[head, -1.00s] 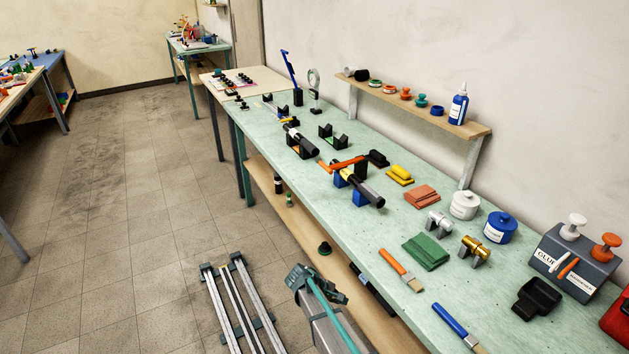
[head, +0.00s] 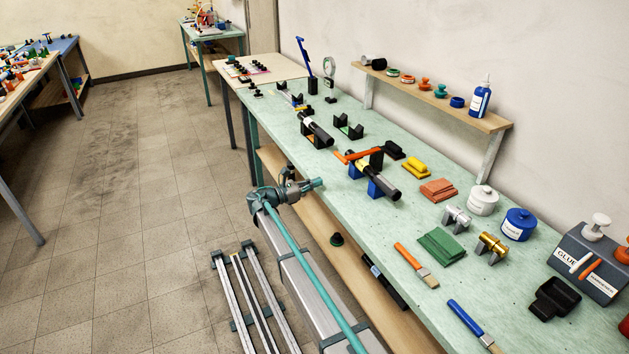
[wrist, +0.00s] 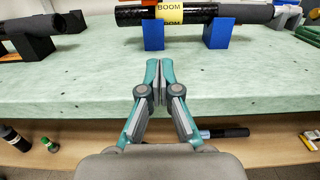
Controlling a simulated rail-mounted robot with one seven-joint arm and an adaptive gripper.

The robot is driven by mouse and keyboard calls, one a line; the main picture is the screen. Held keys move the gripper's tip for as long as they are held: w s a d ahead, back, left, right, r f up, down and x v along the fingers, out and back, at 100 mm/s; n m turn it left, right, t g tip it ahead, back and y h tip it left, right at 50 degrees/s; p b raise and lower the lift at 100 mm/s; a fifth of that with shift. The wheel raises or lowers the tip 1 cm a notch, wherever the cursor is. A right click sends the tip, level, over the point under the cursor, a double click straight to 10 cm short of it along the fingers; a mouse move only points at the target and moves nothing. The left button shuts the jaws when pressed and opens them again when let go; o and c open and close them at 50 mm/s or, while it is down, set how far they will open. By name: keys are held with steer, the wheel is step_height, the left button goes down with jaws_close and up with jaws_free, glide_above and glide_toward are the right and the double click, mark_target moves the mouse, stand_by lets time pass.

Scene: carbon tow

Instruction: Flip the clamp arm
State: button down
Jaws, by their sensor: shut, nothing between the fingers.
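The orange clamp arm (head: 360,155) lies across a black tube (head: 385,185) on the green bench, reaching left from a black upright (head: 376,160). The tube rests on blue blocks (head: 356,171). In the wrist view the tube (wrist: 205,13) with a yellow BOOM label (wrist: 170,12) spans the top above the blue blocks (wrist: 153,33); the clamp arm is mostly cut off there. My gripper (head: 320,183) is at the bench's front edge, short of the clamp and apart from it. In the wrist view its teal fingers (wrist: 160,80) are together and empty.
Another black tube (head: 316,131) on a stand lies to the left. A black piece (head: 393,150) and a yellow block (head: 415,168) are behind and right of the clamp. The bench top (wrist: 90,85) between my fingertips and the blue blocks is clear.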

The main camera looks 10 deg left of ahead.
steer(key=p+x, duration=0.1)
steer(key=x, duration=0.6)
steer(key=shift+r+p, duration=0.15)
steer(key=shift+p, duration=0.25)
steer(key=r, duration=0.1)
steer(key=p, duration=0.1)
steer(key=r, duration=0.1)
steer(key=shift+w+d+r, duration=0.3)
steer(key=shift+d+r, duration=0.05)
steer(key=shift+r, duration=0.05)
steer(key=shift+d+r+p, duration=0.1)
steer(key=shift+r+p, duration=0.2)
steer(key=shift+r, duration=0.15)
steer(key=shift+w+r, duration=0.1)
